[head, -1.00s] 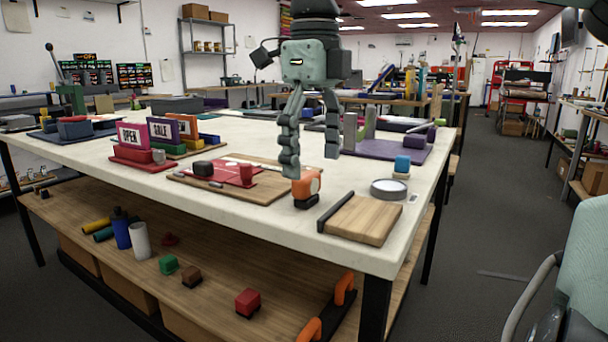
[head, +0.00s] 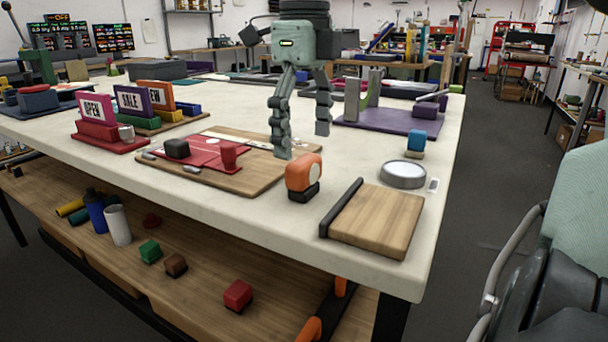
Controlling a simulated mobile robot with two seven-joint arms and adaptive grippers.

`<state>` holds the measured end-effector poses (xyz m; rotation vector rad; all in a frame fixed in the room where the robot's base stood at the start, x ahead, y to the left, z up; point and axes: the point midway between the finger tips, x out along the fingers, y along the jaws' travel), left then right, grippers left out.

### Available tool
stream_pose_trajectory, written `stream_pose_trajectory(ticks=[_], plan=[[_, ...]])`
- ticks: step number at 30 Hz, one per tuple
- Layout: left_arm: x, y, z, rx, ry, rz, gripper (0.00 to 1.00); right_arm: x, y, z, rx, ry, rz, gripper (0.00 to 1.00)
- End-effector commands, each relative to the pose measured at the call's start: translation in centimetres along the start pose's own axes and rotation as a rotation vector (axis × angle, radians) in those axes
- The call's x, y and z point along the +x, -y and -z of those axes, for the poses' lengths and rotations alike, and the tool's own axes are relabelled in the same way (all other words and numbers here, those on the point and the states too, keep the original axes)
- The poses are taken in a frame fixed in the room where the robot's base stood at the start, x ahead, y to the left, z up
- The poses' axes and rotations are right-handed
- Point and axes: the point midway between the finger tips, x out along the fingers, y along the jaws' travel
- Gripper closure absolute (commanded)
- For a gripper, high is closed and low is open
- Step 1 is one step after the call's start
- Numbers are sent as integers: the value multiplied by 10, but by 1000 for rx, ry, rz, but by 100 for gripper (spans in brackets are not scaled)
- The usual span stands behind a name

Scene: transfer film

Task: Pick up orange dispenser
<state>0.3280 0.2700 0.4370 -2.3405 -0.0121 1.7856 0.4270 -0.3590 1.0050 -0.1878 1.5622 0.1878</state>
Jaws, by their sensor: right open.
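My right gripper (head: 301,146) hangs from above, behind and above the dispenser. Its two grey-green fingers are spread apart with nothing between them. The nearer finger's tip overlaps the wooden board in the picture and appears apart from the dispenser. My left gripper does not show.
A wooden board with a black edge (head: 378,220) and a round silver dish (head: 403,174) lie right of the dispenser. A board with a red mat (head: 205,157) lies left. A blue-topped block (head: 416,141) and purple tray (head: 385,120) are behind. The lower shelf (head: 130,248) holds small blocks.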

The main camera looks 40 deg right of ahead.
Motion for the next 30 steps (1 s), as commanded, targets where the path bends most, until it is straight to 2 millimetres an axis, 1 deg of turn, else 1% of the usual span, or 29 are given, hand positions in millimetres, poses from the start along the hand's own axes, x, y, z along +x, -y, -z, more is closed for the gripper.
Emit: stream_pose_trajectory(ticks=[3,7,10,15,27,29,30], plan=[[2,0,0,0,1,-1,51,18,1,-1,0,-2,-3,16],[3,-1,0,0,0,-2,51,37,1,-1,-1,-2,-2,16],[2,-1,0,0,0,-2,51,42,2,-1,0,-1,0,16],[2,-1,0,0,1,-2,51,42,2,-2,0,0,1,16],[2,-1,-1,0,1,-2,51,42,2,-2,0,0,1,65],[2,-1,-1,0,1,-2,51,42,2,-2,0,0,1,72],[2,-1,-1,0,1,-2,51,41,2,-2,0,1,1,72]])
